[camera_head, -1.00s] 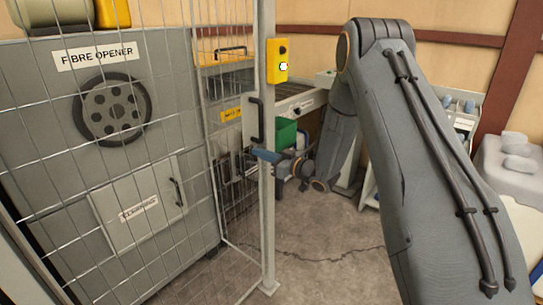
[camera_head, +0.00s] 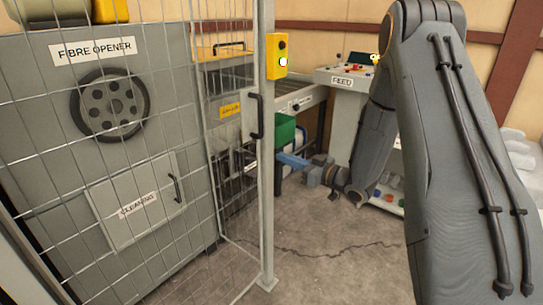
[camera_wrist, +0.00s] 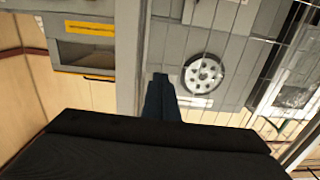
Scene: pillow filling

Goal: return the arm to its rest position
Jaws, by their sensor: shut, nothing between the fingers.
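My gripper (camera_head: 284,158) shows in the head view just right of the cage post, with its blue fingers pointing left. The fingers are together and hold nothing. My grey arm (camera_head: 455,150) fills the right side and bends down and back towards the gripper. In the wrist view my gripper (camera_wrist: 163,85) shows as a dark blue shape at the middle, with the dark wrist body below it.
A mesh cage with a grey post (camera_head: 266,190) stands left of my gripper, before the fibre opener (camera_head: 60,150). A yellow switch box (camera_head: 277,56) is on the post. A green bin (camera_head: 285,130) and a FEED console (camera_head: 345,78) stand behind. Floor in front is clear.

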